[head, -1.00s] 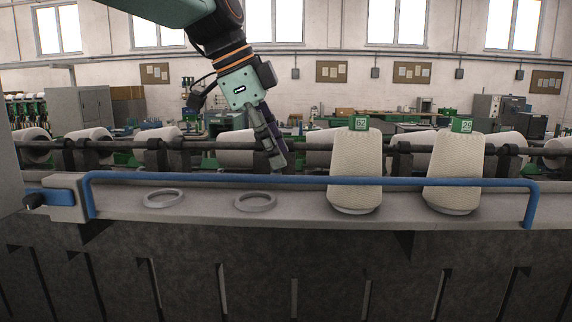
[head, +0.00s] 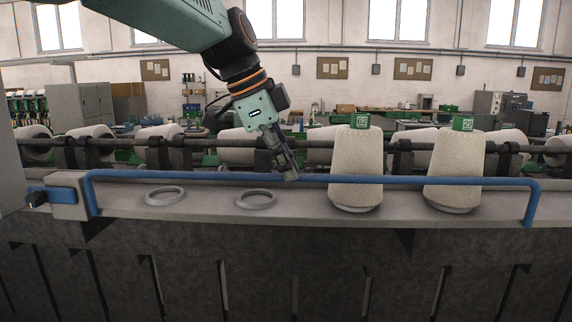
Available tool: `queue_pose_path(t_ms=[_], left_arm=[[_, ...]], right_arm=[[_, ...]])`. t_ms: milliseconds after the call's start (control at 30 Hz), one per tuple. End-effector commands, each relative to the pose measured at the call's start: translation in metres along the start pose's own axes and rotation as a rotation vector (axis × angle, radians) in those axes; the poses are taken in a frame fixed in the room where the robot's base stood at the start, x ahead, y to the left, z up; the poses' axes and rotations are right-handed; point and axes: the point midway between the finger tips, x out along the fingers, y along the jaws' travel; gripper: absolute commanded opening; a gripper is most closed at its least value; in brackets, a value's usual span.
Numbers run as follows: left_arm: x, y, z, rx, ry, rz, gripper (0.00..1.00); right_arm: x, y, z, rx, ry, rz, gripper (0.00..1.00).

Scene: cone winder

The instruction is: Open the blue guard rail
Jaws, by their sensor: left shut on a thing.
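The blue guard rail (head: 402,181) runs level along the front of the grey ledge, from a grey block (head: 68,196) at the left to a bent-down end at the right. It passes in front of two yarn cones. My left gripper (head: 290,174) comes down from above and is shut on the rail near its middle. Its fingertips partly hide the rail there. A blue bar with a dark knob (head: 35,200) sticks out left of the block. My right gripper is not in view.
Two white yarn cones with green tags, one at left (head: 355,168) and one at right (head: 453,170), stand on the ledge (head: 210,200) behind the rail. Two empty grey rings (head: 165,195) lie left of them. A dark bar with several cones runs behind.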

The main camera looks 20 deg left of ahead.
Motion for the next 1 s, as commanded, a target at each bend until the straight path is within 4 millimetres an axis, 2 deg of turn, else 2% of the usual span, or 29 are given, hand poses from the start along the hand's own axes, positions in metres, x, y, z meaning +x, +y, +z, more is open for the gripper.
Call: queue_pose_path(t_ms=[100,1000], left_arm=[[0.0055,0.0025,0.0028,-0.003,-0.006,0.012,0.0],[0.0036,-0.0024,0.0003,0.009,-0.001,-0.023,0.0]], right_arm=[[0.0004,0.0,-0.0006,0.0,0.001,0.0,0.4],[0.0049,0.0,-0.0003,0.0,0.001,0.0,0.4]])
